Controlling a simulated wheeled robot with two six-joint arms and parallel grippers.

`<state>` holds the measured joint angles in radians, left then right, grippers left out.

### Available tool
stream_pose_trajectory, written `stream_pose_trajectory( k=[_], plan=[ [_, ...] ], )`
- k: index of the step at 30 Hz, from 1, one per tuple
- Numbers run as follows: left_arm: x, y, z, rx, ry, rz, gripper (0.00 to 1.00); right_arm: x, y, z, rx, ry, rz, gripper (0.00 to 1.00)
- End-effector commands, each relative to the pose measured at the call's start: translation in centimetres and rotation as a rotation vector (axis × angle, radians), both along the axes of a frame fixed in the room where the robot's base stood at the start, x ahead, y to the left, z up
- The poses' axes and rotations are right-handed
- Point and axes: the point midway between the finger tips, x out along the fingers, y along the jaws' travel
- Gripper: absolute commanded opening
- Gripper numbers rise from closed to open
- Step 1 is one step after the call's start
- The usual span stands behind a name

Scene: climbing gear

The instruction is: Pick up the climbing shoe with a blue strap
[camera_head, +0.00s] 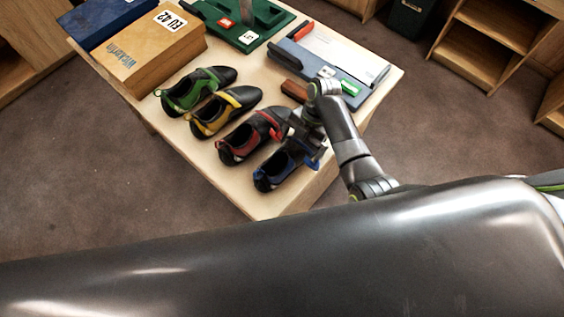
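The black climbing shoe with a blue strap (279,169) stands at the near right end of a row of shoes on the light wooden table, close to its front edge. My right gripper (303,140) is over the strap end of this shoe, beside the red-strap shoe. It hides part of the blue-strap shoe. Its fingers are dark and small here, so I cannot tell whether they are open, shut or touching the shoe. My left gripper is not in view.
Shoes with red (243,144), yellow (217,113) and green (186,92) straps stand alongside. Behind them are a wooden box (150,53), a blue box (103,20), a green board (247,28) and a foot-measuring device (318,70). A brown block (294,91) lies near my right wrist.

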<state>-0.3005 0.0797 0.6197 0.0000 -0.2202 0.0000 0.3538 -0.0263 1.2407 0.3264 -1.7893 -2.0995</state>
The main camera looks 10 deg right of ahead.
Motion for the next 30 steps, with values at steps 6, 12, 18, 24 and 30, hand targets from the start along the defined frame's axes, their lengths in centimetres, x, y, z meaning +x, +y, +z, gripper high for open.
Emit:
stream_pose_trajectory(
  k=[6, 12, 18, 24, 30],
  plan=[
    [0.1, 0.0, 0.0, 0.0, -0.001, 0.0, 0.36, 0.0, 0.0, 0.0, 0.0, 0.0, 0.0, 0.87],
    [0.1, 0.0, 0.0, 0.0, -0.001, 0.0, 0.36, 0.0, 0.0, 0.0, 0.0, 0.0, 0.0, 0.61],
    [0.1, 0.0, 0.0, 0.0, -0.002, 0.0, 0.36, 0.0, 0.0, 0.1, 0.0, 0.0, 0.0, 0.47],
    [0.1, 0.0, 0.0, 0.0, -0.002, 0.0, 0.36, 0.0, 0.0, 0.2, 0.001, -0.001, 0.001, 0.47],
    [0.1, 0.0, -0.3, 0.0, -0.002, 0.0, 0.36, 0.1, 0.0, 1.1, 0.002, -0.002, 0.001, 0.47]
  ],
)
